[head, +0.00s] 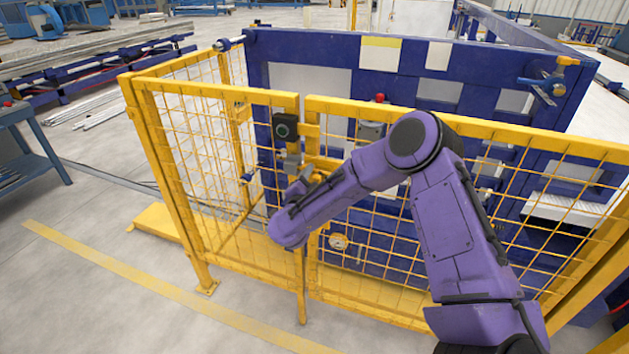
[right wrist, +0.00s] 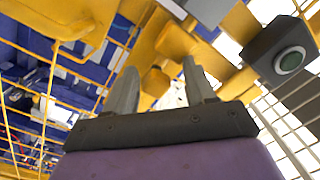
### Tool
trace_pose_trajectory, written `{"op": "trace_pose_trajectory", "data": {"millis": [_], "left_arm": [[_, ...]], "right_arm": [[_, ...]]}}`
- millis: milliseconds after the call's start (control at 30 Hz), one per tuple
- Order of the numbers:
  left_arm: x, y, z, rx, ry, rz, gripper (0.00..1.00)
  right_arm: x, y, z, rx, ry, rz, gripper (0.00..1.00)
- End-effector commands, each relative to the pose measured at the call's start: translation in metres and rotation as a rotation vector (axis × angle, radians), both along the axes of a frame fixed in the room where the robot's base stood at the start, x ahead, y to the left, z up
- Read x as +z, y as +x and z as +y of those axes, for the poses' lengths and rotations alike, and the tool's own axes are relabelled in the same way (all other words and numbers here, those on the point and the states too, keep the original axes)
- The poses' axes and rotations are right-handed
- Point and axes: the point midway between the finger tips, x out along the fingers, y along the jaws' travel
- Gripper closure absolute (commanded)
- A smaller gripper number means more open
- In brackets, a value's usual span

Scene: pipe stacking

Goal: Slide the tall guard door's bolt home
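The yellow mesh guard (head: 215,97) stands in front of a blue machine, with two panels meeting at a narrow vertical gap. I cannot clearly make out the bolt among these parts. My right gripper (head: 305,181) is just below the box, partly hidden by my forearm. In the right wrist view its two fingers (right wrist: 160,82) are apart, with yellow metalwork beyond them. My left gripper is out of view.
The blue machine (head: 300,49) fills the space behind the mesh. A blue table (head: 30,150) stands at far left, and pipe racks (head: 105,65) lie behind it. The grey floor in front, with a yellow line (head: 150,282), is clear.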

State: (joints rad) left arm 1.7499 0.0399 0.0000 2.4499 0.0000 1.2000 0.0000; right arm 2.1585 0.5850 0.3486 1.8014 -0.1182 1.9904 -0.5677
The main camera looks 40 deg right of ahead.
Motion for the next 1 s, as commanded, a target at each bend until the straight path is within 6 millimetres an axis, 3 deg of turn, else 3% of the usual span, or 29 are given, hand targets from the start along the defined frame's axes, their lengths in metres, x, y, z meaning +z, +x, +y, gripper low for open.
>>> {"op": "trace_pose_trajectory", "data": {"millis": [167, 600, 1000], "left_arm": [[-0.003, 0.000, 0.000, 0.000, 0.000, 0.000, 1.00], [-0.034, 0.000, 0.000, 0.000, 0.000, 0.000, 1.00], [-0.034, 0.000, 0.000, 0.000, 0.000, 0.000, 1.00]], "right_arm": [[-0.002, -0.003, 0.005, 0.002, 0.001, 0.002, 0.45], [-0.003, -0.053, 0.080, 0.004, -0.001, 0.000, 0.45], [-0.001, -0.059, 0.088, 0.000, 0.000, 0.000, 0.45]]}}
